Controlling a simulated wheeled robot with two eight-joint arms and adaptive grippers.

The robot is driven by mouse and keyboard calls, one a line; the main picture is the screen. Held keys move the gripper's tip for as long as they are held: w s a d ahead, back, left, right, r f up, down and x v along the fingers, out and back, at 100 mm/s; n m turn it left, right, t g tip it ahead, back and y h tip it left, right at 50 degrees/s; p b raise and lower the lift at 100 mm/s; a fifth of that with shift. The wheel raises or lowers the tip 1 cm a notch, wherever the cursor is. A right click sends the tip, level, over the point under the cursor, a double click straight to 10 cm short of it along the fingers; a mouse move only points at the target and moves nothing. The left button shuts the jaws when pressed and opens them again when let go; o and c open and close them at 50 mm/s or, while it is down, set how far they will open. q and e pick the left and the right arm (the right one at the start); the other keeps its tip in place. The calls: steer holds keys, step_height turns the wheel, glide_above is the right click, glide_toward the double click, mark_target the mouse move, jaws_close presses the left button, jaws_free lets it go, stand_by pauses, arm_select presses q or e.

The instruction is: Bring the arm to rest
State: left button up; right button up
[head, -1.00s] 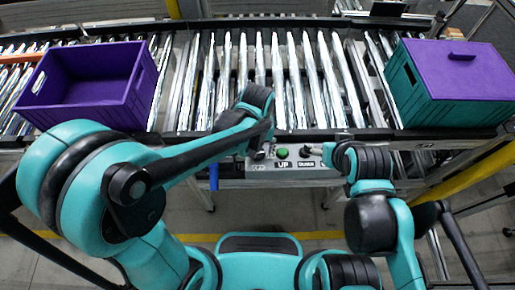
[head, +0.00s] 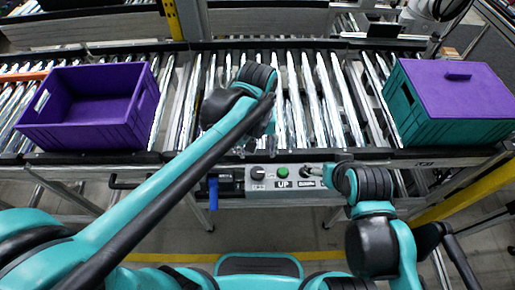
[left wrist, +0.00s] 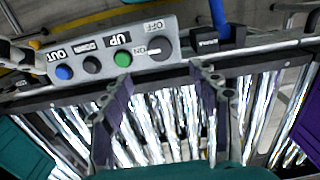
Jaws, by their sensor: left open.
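My left arm reaches from the lower left to the conveyor's front edge. My left gripper (head: 252,148) is small and partly hidden below its dark wrist joint in the head view. In the left wrist view its two fingers (left wrist: 160,80) are spread apart, with nothing between them, over the rollers and near the control panel (left wrist: 110,55). My right gripper (head: 316,172) is at the right end of the panel, beside its buttons. It is too small to tell whether it is open or shut.
A roller conveyor (head: 292,95) runs across the view. An open purple crate (head: 85,138) stands on its left. A teal crate with a purple lid (head: 462,88) stands on its right. The panel has a green button (left wrist: 123,59), a blue button (left wrist: 64,72) and a black knob (left wrist: 159,48).

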arm_select(q)
steer(key=shift+a, duration=0.1)
stand_by(0.3)
steer(key=s+a+f+t, duration=0.1)
steer(key=s+a+t, duration=0.1)
steer(key=a, duration=0.6)
steer(key=s+a+t+b, duration=0.1)
steer(key=s+a+t, duration=0.2)
steer(key=a+t, duration=0.2)
steer(key=a, duration=0.3)
steer(key=shift+a+f+m, duration=0.25)
steer(key=shift+f+m, duration=0.15)
